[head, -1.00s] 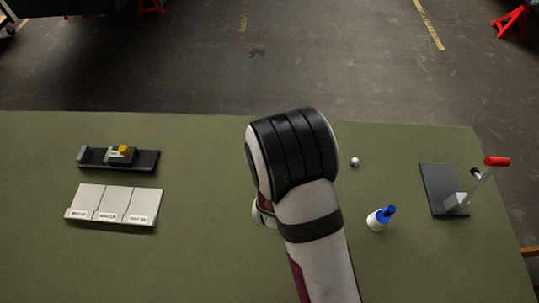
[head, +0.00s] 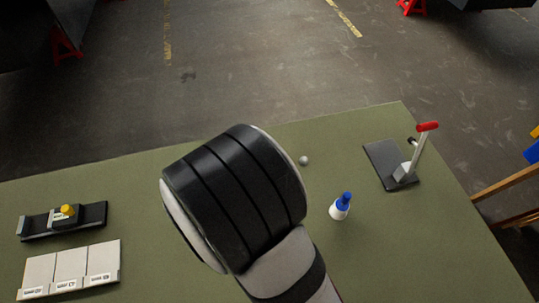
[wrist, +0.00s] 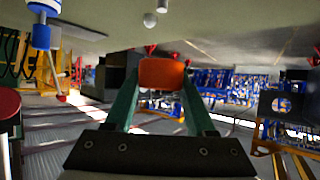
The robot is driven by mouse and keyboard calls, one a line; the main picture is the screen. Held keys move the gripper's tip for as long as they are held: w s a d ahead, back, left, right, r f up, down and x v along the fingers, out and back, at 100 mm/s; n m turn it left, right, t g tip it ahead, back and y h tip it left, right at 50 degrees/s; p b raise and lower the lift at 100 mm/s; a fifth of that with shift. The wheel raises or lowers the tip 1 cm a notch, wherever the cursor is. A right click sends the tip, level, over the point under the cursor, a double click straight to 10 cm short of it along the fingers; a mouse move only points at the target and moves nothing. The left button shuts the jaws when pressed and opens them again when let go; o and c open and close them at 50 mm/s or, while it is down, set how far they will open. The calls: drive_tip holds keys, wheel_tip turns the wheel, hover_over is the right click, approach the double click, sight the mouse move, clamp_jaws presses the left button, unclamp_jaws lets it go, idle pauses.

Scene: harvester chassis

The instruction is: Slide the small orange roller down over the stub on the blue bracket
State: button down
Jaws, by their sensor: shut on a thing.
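The orange roller (wrist: 162,73) is held between the two green fingers of my gripper (wrist: 160,84) in the wrist view. The fingers press on its left and right sides, and nothing else shows between them. In the head view, my arm's large black and white joint hides the gripper and the roller. I cannot make out the blue bracket or its stub in either view.
A black fixture with a yellow knob (head: 67,211) and pale labelled panels (head: 70,268) lie left.

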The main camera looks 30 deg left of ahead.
drive_tip(key=shift+s+d+f+m+h, duration=0.1)
drive_tip(key=shift+s+d+m+h, duration=0.15)
drive_tip(key=shift+s+m+h, duration=0.1)
drive_tip(key=shift+f, duration=2.2)
drive_tip(key=shift+f, duration=0.5)
drive_tip(key=shift+f, duration=0.9)
drive_tip(key=shift+f, duration=0.4)
idle(0.3)
drive_tip(key=shift+f, duration=0.8)
drive_tip(key=shift+c, duration=0.8)
unclamp_jaws()
